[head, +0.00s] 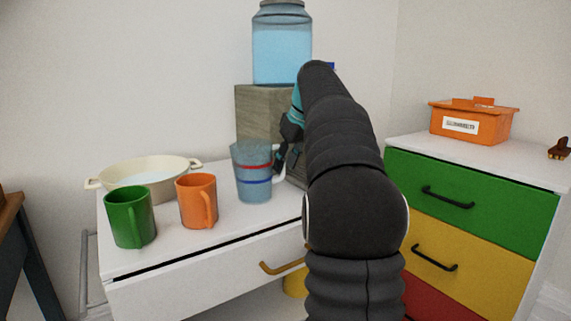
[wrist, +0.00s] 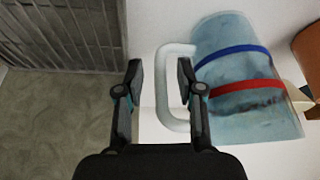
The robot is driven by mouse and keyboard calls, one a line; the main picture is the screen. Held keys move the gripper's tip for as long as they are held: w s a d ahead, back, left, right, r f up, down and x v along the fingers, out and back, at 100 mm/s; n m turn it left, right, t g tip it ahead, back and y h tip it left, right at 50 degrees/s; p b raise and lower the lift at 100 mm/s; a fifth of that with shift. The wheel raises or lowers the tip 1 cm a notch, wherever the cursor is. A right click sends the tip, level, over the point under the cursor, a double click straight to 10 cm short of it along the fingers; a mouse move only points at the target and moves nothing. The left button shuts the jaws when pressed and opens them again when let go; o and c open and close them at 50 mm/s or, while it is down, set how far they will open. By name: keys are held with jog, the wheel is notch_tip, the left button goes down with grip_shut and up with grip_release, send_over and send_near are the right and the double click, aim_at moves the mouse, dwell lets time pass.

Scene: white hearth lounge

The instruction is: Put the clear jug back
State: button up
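The clear jug (head: 252,175), bluish with a red and a blue band, stands upright on the white cabinet top. Its white handle is on the right side, toward my gripper (head: 287,158). In the wrist view the jug (wrist: 245,95) lies to the right, and its handle (wrist: 164,90) shows between the two fingers of my gripper (wrist: 160,78). The fingers are apart, with visible gaps beside the handle bar. One finger appears over the handle's loop. My arm hides part of the gripper in the head view.
A green mug (head: 130,217), an orange mug (head: 198,201) and a cream basin (head: 145,180) stand left of the jug. A water dispenser (head: 282,50) sits on a grey block (head: 258,112) behind. An orange box (head: 473,122) rests on the coloured drawer unit (head: 455,205) at right.

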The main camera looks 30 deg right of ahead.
jog(key=p+v, duration=0.3)
jog(key=v, duration=0.8)
jog(key=shift+s+r, duration=0.1)
jog(key=shift+r, duration=0.05)
jog(key=s+a+f+m, duration=0.1)
jog(key=s+a+f, duration=0.35)
jog(key=a, duration=0.45)
jog(key=s+a+f+m, duration=0.1)
jog(key=s+a+f, duration=0.3)
jog(key=a, duration=0.5)
jog(key=s+a+f, duration=0.4)
jog(key=s+f, duration=0.4)
jog(key=f, duration=0.1)
jog(key=s+a+f+t+h, duration=0.1)
jog(key=s+a+f, duration=0.3)
jog(key=s+f, duration=0.5)
jog(key=shift+a+m, duration=0.15)
jog(key=shift+m, duration=0.15)
